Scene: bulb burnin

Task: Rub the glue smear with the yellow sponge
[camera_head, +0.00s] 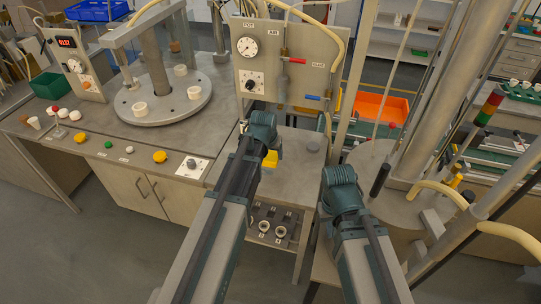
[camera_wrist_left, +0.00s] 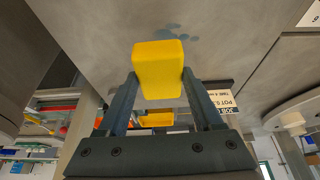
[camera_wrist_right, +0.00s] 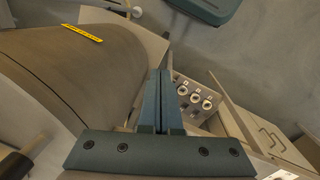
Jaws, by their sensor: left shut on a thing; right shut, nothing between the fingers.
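My left gripper (camera_wrist_left: 157,82) is shut on the yellow sponge (camera_wrist_left: 158,62), which sticks out past the fingertips in the left wrist view. Blue-grey blotches (camera_wrist_left: 168,31), which look like the glue smear, lie on the grey bench top just beyond the sponge. Whether the sponge touches the bench or the smear I cannot tell. In the head view the sponge (camera_head: 270,158) shows beside my left gripper (camera_head: 270,150), over the bench; I cannot make out the smear there. My right gripper (camera_wrist_right: 158,75) is shut and empty, away from the sponge.
A gauge panel (camera_head: 290,62) with hoses stands behind the left gripper. A socket block (camera_wrist_right: 193,96) is near the right gripper. An orange bin (camera_head: 380,107) stands further back.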

